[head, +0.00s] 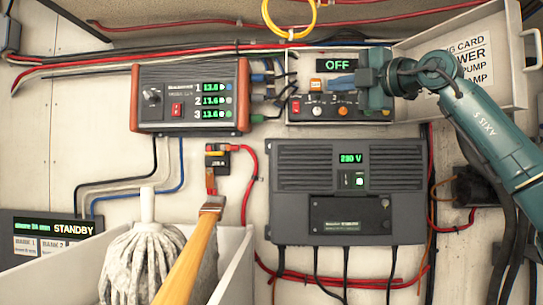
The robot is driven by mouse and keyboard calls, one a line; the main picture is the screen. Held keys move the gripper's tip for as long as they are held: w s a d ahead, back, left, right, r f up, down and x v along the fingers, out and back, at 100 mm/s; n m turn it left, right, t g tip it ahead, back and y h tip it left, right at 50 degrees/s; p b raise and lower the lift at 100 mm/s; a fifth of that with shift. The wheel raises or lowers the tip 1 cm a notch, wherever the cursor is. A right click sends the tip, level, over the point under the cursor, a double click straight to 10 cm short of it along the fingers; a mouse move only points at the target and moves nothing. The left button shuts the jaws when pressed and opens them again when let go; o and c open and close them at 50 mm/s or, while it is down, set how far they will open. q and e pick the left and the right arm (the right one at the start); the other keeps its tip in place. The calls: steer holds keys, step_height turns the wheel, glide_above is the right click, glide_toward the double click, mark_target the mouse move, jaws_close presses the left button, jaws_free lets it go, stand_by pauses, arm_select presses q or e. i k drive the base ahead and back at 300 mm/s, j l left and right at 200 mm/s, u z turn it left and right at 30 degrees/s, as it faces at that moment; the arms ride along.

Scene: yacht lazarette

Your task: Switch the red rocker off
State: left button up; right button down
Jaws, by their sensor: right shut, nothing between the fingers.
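One red rocker (296,107) sits at the lower left of a small open panel box (313,112), below a lit display (338,65) reading OFF. A second red rocker (177,110) is on the red-sided unit (187,75) to the left, beside three green readouts. The tilt of either rocker is too small to tell. My right gripper (336,82) reaches in from the right over the panel box, shut and empty, its fingers pointing left. It is above and to the right of the panel's rocker, apart from it in the picture. My left gripper is not in view.
The box's open lid (470,50) stands at the right behind my right arm. An orange knob (343,111) is beside the rocker. A grey charger (345,190) hangs below. A mop (145,250) and a wooden handle (195,255) rise from a white bin (238,270).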

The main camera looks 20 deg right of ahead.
mark_target(296, 104)
steer(key=k+l, duration=0.25)
steer(key=k, duration=0.2)
steer(key=k+l, duration=0.3)
steer(key=k, duration=0.2)
